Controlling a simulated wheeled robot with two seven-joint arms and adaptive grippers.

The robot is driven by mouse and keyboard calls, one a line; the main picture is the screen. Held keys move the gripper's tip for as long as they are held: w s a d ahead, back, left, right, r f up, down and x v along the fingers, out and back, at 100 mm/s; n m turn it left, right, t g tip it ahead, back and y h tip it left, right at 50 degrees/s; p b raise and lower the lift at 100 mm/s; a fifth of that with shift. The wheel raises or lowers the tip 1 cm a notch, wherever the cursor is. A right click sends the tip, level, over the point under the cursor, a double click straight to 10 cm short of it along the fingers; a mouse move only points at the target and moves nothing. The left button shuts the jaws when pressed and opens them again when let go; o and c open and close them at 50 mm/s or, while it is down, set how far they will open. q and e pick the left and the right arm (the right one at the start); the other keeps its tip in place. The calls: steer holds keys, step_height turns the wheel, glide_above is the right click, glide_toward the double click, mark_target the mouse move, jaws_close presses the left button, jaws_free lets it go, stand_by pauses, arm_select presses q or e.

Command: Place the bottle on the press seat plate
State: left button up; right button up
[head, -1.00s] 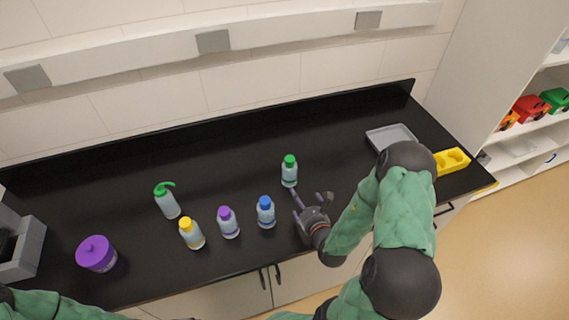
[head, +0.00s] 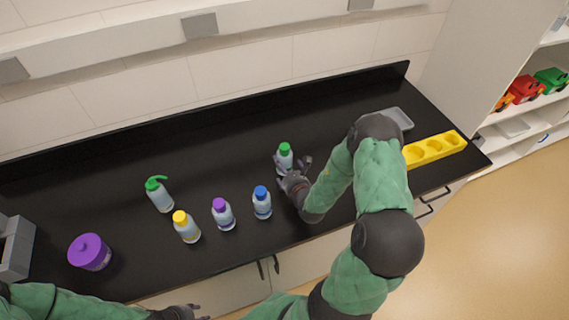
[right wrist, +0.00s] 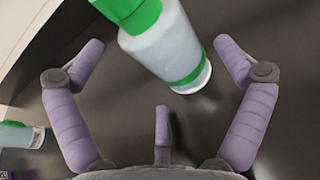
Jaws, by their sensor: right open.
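The green-capped bottle (head: 285,160) stands upright on the black counter, and it shows large in the right wrist view (right wrist: 165,50). My right gripper (head: 293,170) is open at this bottle. In the right wrist view, its purple-grey fingers (right wrist: 160,60) spread to either side of the bottle, with gaps visible. My left gripper (head: 187,312) is at the bottom edge of the head view, off the counter's front; its fingers are too small to read. A grey block-shaped fixture (head: 17,248) is cut off at the left edge; I cannot tell if it holds the press seat plate.
Blue-capped (head: 262,204), purple-capped (head: 223,216) and yellow-capped (head: 186,228) bottles stand left of the right gripper. A yellow holder (head: 435,149) and grey tray (head: 400,117) lie right. The back counter is clear.

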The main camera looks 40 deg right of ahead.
steer(key=shift+x, duration=1)
steer(key=c, duration=1.3)
steer(key=shift+r, duration=0.1)
